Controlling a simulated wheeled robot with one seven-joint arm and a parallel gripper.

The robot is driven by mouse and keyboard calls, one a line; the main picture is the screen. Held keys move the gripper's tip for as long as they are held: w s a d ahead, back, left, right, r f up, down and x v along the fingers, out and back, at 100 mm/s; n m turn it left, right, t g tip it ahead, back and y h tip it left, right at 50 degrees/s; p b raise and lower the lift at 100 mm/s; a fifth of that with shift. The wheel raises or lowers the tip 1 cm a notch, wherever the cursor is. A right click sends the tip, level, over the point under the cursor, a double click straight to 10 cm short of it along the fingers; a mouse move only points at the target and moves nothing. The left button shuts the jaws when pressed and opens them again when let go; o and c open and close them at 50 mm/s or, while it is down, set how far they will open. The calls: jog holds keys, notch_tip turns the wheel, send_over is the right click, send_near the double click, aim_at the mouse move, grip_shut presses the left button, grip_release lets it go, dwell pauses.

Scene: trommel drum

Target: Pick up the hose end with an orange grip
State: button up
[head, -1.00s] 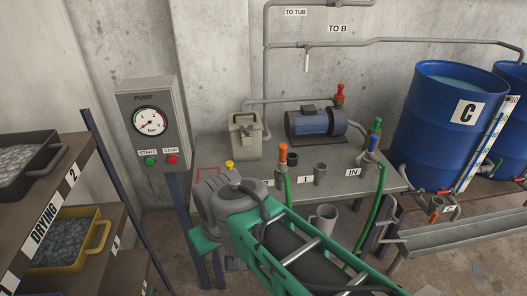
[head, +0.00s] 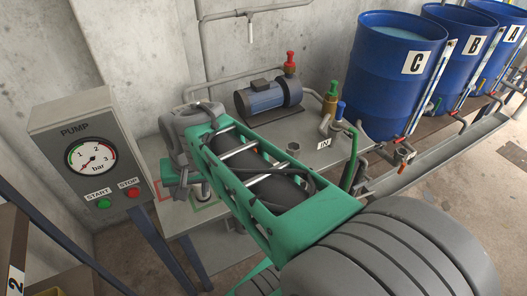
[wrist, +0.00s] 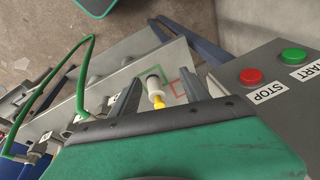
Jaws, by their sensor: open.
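No orange grip can be made out in either current view; my arm covers part of the bench in the head view. In the wrist view, a green hose (wrist: 48,84) loops at the left, and a second green hose piece (wrist: 81,88) runs beside it; their ends are unclear. My gripper (wrist: 160,77) is open and empty above the bench. A pale cylinder (wrist: 153,82) with a yellow end shows between its fingers, apart from them as far as I can tell.
The bench (head: 318,131) carries a blue pump (head: 268,97) and a valve with a red top (head: 290,63). The pump control box (head: 90,155) stands close at left. Blue tank C (head: 395,75) stands at right. Pipes run along the wall.

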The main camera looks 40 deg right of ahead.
jog(key=w+d+r+m+p, duration=0.2)
jog(key=w+d+m, duration=0.4)
jog(key=d+m, duration=0.45)
jog(key=s+d+f+m+y+p, duration=0.1)
jog(key=d+f+m+y+p, duration=0.15)
jog(key=d+m, duration=1.35)
jog(key=shift+n+t+h, duration=0.35)
jog(key=shift+n+t, duration=0.15)
jog(key=shift+n, duration=0.45)
jog(key=f, duration=0.2)
jog(key=w+f, duration=0.1)
jog(key=f, duration=0.2)
jog(key=w+f+p, duration=0.1)
jog(key=f, duration=0.2)
jog(key=shift+w+d, duration=0.15)
jog(key=shift+d, duration=0.25)
jog(key=shift+r, duration=0.1)
grip_shut()
